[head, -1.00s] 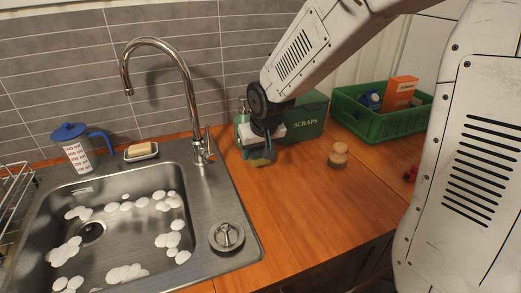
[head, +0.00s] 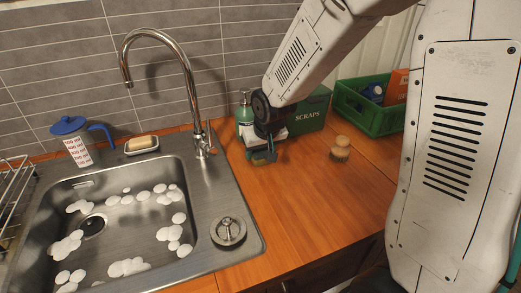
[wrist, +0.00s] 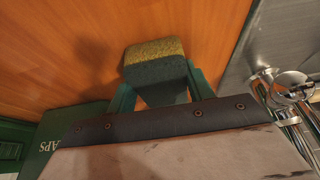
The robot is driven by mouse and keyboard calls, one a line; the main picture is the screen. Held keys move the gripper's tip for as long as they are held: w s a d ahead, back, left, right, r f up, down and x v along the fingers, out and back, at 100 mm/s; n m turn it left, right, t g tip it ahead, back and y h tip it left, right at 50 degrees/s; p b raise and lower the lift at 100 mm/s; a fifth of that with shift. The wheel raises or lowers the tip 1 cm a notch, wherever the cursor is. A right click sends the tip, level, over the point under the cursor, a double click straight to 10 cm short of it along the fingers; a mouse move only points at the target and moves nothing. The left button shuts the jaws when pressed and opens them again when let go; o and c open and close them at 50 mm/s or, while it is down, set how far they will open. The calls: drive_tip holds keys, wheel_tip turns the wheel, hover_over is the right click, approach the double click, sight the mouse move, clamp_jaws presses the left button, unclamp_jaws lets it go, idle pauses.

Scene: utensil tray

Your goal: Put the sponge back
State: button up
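The sponge (wrist: 155,65), yellow with a dark green face, sits between the two teal fingers of my gripper (wrist: 160,85) in the wrist view. The fingers press on its sides, so my gripper looks shut on it. In the head view my gripper (head: 263,155) is low over the wooden counter, right of the sink and in front of the soap dispenser and green scraps box. The sponge (head: 262,159) is small and dark there. I cannot tell whether it touches the counter. A white dish (head: 142,151) with a tan block stands behind the sink, left of the tap.
The tap (head: 197,105) and steel sink (head: 215,205) with white discs are to the left. A green soap dispenser (head: 245,108), the scraps box (head: 310,115) and a green crate (head: 375,120) stand behind. A wooden brush (head: 340,150) is to the right. The front counter is clear.

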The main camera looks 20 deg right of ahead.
drive_tip(key=o, duration=0.4)
drive_tip(key=shift+s+f, duration=0.15)
drive_tip(key=shift+f, duration=0.1)
drive_tip(key=shift+s+f, duration=0.1)
drive_tip(key=shift+r, duration=0.2)
drive_tip(key=w+v, duration=0.1)
drive_tip(key=v, duration=1)
drive_tip(key=s+d+r+g, duration=0.1)
drive_tip(key=s+r, duration=0.1)
drive_tip(key=s, duration=0.6)
drive_tip(key=s+d+r+g, duration=0.1)
drive_tip(key=s+r, duration=0.1)
drive_tip(key=s, duration=0.7)
drive_tip(key=s+d+r+g, duration=0.1)
drive_tip(key=s+r, duration=0.1)
drive_tip(key=s, duration=0.7)
drive_tip(key=shift+d, duration=0.15)
drive_tip(key=shift+w, duration=0.1)
